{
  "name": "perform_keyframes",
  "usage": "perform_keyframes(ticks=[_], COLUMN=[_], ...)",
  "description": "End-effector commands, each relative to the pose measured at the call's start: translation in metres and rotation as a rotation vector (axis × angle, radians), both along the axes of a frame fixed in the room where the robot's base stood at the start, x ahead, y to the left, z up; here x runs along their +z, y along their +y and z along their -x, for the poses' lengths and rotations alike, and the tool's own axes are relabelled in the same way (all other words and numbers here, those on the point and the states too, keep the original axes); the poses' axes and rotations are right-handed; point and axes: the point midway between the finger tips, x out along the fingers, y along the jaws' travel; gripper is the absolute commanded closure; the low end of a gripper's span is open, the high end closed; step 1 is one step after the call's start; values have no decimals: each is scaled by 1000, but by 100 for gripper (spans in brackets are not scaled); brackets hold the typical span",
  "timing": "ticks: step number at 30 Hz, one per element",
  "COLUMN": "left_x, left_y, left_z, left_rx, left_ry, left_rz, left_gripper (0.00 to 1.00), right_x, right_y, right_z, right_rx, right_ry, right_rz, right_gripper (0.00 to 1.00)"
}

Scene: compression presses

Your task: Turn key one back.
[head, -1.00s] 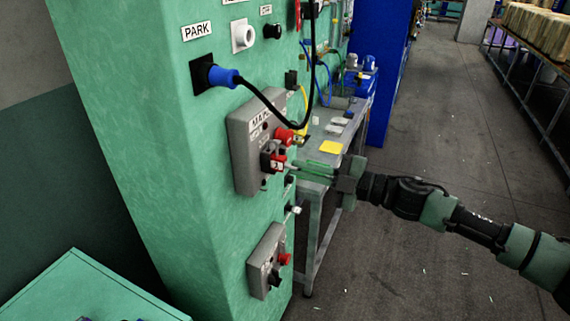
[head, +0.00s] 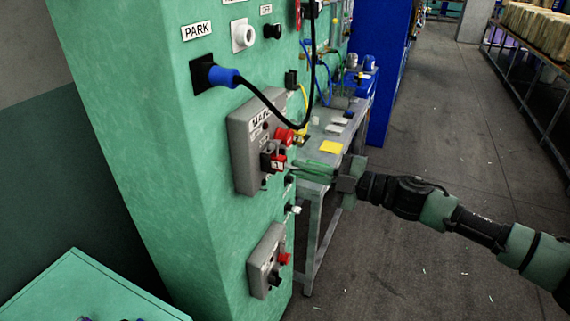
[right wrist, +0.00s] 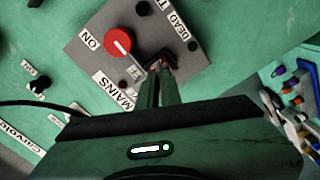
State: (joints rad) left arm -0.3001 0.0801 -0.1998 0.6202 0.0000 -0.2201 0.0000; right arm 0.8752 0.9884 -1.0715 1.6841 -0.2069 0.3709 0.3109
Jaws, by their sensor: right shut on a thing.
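A grey switch box (head: 242,160) with a MAINS label is on the side of the green cabinet. It carries a red round knob (head: 284,136) and, below that, a small dark lock with a red-and-white tagged key (head: 277,163). My right gripper (head: 294,165) reaches in from the right and is shut on the key at the lock. In the right wrist view, the fingertips (right wrist: 160,70) meet at the lock beside the red knob (right wrist: 118,42); they partly hide the key. The tag's number is too small to read surely. My left gripper is not in view.
A second grey box (head: 266,262) with a red knob sits lower on the cabinet. A blue plug (head: 222,77) with a black cable hangs above the MAINS box. A grey bench (head: 318,178) stands behind the gripper.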

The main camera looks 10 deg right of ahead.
Motion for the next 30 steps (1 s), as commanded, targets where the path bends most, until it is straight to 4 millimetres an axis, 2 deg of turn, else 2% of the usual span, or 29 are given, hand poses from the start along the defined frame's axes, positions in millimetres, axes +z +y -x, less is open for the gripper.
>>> perform_keyframes(ticks=[30], left_x=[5], left_y=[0], left_z=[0], left_rx=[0], left_ry=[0], left_rz=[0], left_gripper=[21], right_x=[1], right_y=[2], right_z=[-1], right_rx=[0], right_ry=[-1], right_rz=[0], right_gripper=[100])
